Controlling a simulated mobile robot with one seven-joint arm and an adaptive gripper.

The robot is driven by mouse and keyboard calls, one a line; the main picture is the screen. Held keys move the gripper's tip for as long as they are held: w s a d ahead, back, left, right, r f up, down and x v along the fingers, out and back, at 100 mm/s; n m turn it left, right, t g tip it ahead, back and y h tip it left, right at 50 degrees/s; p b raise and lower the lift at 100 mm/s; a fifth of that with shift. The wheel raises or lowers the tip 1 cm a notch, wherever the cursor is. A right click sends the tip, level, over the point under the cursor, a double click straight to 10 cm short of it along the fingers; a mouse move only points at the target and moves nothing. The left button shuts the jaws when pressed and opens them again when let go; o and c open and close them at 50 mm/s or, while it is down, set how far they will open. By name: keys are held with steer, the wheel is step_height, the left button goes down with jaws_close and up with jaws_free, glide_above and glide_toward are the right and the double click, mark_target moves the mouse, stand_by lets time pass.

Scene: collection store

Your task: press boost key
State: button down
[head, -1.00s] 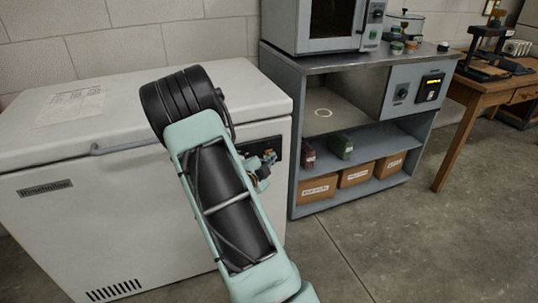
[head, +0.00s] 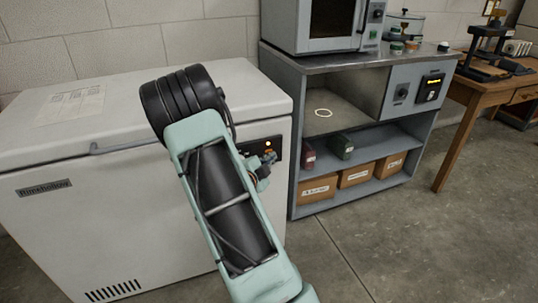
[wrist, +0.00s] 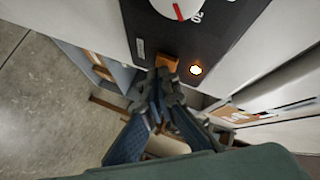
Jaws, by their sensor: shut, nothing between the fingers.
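The black control panel (head: 277,150) is on the front of the white chest freezer (head: 60,225), partly hidden behind my arm. The lamp also glows in the head view (head: 268,143). My gripper (wrist: 165,76) is shut and empty, its fingertips at the key's lower edge and covering part of it. I cannot tell whether they touch it. In the head view my gripper (head: 266,160) is small beside the panel.
A grey bench (head: 292,160) with open shelves stands right of the freezer, holding labelled cardboard boxes (head: 355,176) and an oven-like appliance (head: 330,20) on top. A wooden table (head: 470,88) is farther right. The concrete floor (head: 400,245) in front is clear.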

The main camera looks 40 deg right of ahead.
steer(key=shift+s+a, duration=0.15)
steer(key=shift+s, duration=0.45)
steer(key=shift+s+a+b, duration=0.2)
steer(key=shift+s+b, duration=0.1)
steer(key=shift+s, duration=0.5)
steer(key=shift+s+a+b, duration=0.2)
steer(key=shift+s+b, duration=0.05)
steer(key=shift+s, duration=0.55)
steer(key=shift+s+a+b, duration=0.2)
steer(key=shift+s+b, duration=0.1)
steer(key=shift+s, duration=0.5)
